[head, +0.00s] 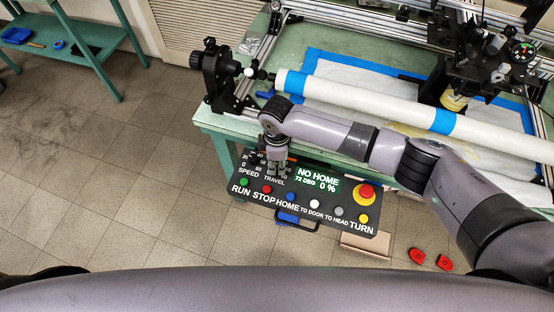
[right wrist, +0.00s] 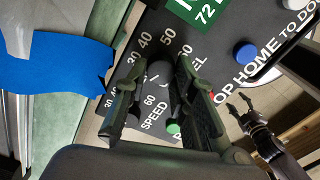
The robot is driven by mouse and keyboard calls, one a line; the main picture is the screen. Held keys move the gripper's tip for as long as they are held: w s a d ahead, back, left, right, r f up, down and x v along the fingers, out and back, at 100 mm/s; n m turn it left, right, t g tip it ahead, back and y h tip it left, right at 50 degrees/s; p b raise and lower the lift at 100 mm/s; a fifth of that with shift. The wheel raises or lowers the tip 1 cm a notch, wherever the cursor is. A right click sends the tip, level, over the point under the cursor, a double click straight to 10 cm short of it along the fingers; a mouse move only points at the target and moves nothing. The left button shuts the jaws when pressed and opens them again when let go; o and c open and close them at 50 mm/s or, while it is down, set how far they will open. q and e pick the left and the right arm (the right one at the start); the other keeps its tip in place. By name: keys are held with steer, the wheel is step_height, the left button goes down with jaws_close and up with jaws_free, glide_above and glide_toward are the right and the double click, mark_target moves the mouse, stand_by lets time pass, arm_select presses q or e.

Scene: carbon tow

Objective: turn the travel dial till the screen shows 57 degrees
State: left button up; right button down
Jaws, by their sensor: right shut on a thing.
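The control panel (head: 300,214) has a green screen (head: 318,180) reading NO HOME, 72 DEG and 0 %. The screen's corner with 72 also shows in the right wrist view (right wrist: 204,12). My right gripper (head: 277,171) reaches down over the TRAVEL label at the panel's upper left. In the right wrist view its fingers (right wrist: 160,68) are shut on the dark travel dial (right wrist: 160,76), one finger on each side. The fingers hide most of the dial and part of its scale. My left gripper (right wrist: 245,106) shows only in the right wrist view, open and empty, beyond the panel's edge.
Run, stop, home and other buttons line the panel below the dials, with a red emergency stop (head: 366,192) at right. The green workbench (head: 216,122) bears a white roll (head: 360,100) with blue bands. Two red pieces (head: 417,255) lie on the floor at right.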

mark_target(277, 164)
steer(key=m+p, duration=0.3)
steer(key=m, duration=0.1)
steer(key=shift+r, duration=0.2)
steer(key=m+p, duration=0.3)
steer(key=m, duration=0.1)
steer(key=shift+w+f, duration=0.15)
steer(key=shift+m, duration=0.3)
steer(key=c, duration=1.3)
jaws_free()
steer(key=shift+c, duration=0.2)
step_height(277, 164, up, 12)
